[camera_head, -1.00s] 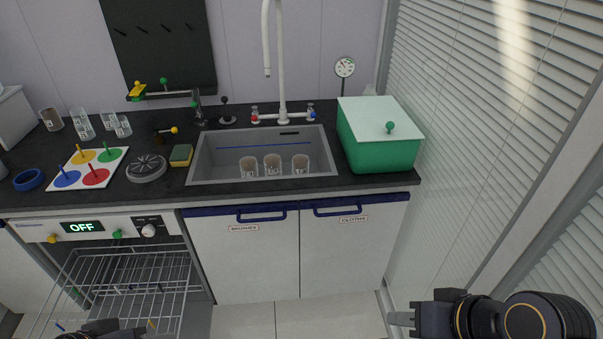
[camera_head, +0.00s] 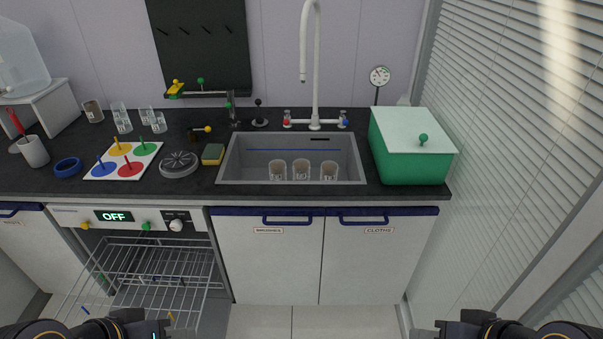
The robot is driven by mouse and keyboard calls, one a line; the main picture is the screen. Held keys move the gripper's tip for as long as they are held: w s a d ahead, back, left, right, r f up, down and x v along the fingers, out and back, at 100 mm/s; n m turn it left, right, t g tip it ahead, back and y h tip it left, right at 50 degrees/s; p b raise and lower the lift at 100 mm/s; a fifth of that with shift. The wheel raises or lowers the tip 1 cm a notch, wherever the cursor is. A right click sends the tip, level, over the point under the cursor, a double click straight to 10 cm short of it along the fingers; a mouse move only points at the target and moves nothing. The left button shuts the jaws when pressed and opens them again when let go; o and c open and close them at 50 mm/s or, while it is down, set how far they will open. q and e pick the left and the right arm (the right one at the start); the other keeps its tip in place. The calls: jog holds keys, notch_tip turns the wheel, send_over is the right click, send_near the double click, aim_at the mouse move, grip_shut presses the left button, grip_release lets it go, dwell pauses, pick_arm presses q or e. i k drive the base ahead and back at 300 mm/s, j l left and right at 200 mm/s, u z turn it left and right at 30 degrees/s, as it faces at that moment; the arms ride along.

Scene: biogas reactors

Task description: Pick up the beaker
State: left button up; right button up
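Several beakers are in view. My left gripper (camera_head: 150,329) is at the bottom left edge, in front of the open rack, far from the beakers. My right gripper (camera_head: 440,331) is at the bottom right. Both are cut by the frame edge, and their finger gaps cannot be made out.
A tall white tap (camera_head: 316,70) rises behind the sink. A green box with white lid (camera_head: 412,160) stands right of it, near a glass wall with blinds. A wire rack (camera_head: 150,270) juts out below the counter. A sponge (camera_head: 213,154) lies left of the sink.

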aim_at(300, 167)
jog(key=i+l, duration=0.15)
jog(key=i, duration=0.4)
jog(key=i+l+u, duration=0.1)
jog(key=i+u, duration=0.25)
jog(key=i+l+u, duration=0.1)
jog(key=u, duration=0.3)
jog(key=i+l+u, duration=0.35)
jog(key=l+u, duration=0.15)
jog(key=k+l, duration=0.05)
